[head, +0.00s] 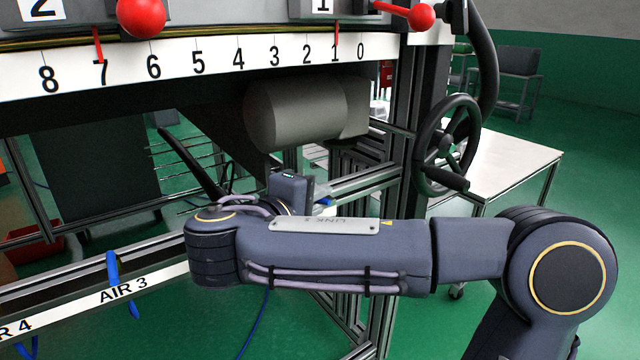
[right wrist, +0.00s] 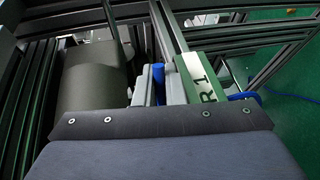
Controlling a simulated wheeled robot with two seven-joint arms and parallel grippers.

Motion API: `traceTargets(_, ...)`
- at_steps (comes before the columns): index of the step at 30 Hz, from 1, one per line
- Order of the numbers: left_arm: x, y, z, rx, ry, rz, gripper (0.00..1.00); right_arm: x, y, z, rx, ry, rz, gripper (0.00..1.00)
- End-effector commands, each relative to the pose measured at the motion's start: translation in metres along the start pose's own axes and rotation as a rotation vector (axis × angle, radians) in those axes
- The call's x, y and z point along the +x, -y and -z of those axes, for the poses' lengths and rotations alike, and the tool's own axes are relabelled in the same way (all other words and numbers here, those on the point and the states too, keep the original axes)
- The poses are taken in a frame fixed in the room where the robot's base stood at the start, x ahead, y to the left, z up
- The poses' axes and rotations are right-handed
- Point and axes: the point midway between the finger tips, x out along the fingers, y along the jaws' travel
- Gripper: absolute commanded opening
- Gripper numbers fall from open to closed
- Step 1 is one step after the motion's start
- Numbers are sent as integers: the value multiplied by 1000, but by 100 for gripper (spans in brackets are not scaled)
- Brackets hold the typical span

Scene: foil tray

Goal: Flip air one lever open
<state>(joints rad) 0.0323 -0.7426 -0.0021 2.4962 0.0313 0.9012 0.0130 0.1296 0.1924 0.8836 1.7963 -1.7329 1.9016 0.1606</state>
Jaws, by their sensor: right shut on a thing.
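The air one lever is blue. It shows as a blue strip (right wrist: 158,84) between the fingers in the right wrist view, and as a small blue bit (head: 325,201) beside the gripper in the head view. My right gripper (right wrist: 157,88) is shut on it at the white label rail (right wrist: 196,76), where the end of a label reading "R 1" shows. In the head view this gripper (head: 312,190) is mostly behind my own wrist and forearm. The lever's full angle is hidden. My left gripper is not in view.
Another blue lever (head: 113,268) stands at the AIR 3 label on the rail. A grey cylinder (head: 300,112) hangs above my right gripper. A black handwheel (head: 447,145) is to the right, before a white table (head: 510,160). Red-ball levers (head: 421,17) are above.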

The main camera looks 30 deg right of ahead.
Motion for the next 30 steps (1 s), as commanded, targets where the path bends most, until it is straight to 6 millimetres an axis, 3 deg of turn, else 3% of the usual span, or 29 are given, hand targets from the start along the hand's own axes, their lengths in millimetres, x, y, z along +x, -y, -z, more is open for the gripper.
traceTargets(17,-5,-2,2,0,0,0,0,0,0,0,8,34,0,0)
traceTargets(18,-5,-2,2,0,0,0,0,0,0,0,8,35,0,12)
traceTargets(19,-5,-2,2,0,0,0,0,0,0,0,8,35,0,15)
traceTargets(30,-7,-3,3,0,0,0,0,-7,-1,1,6,31,1,15)
